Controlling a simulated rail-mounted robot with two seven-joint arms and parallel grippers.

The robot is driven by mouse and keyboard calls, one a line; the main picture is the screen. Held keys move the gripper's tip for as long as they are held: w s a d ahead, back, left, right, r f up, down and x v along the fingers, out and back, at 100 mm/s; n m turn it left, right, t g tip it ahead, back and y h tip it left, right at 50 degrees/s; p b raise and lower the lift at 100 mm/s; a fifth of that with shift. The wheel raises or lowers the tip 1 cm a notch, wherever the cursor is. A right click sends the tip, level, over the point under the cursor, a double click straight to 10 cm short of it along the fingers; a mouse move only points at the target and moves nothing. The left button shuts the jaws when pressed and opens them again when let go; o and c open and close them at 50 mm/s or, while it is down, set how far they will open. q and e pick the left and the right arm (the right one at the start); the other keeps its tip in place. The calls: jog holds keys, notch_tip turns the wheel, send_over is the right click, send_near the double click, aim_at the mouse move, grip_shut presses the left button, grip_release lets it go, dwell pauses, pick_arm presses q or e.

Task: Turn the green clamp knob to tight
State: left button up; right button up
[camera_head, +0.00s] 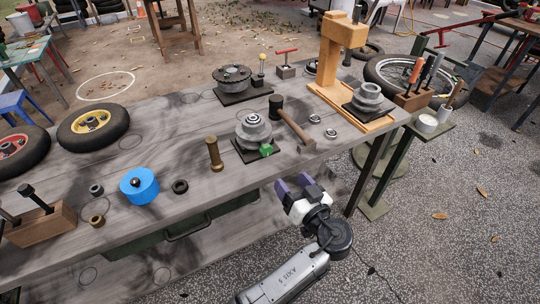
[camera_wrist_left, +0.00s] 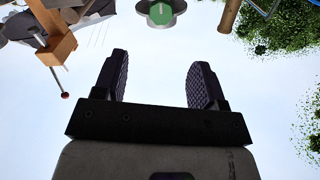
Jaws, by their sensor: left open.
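The green clamp knob (camera_head: 266,150) sits low on the front of a grey stepped metal piece (camera_head: 253,131) on a dark square base, near the front edge of the workbench. In the left wrist view the green knob (camera_wrist_left: 160,13) shows at the top centre, with a grey round part around it. My left gripper (camera_head: 293,184) is in front of the bench edge, below and a little right of the knob, apart from it. Its two dark purple fingers (camera_wrist_left: 160,62) are spread with nothing between them. My right gripper is not in view.
A mallet (camera_head: 292,123) lies right behind the knob's fixture. A brass cylinder (camera_head: 214,154) and a blue round part (camera_head: 139,186) stand to its left. An orange press (camera_head: 337,50) stands at the bench's right end. The space between gripper and knob looks clear.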

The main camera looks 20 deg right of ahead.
aim_at(268, 152)
pick_arm(q)
jog(key=w+b, duration=0.1)
jog(key=w, duration=0.2)
jog(key=w+b, duration=0.1)
jog(key=w, duration=0.2)
jog(key=w+a+b, duration=0.1)
jog(key=w+b, duration=0.1)
jog(key=w, duration=0.2)
jog(key=shift+w, duration=1.05)
jog(key=shift+c, duration=0.4)
jog(key=c, duration=0.8)
jog(key=shift+c, duration=0.2)
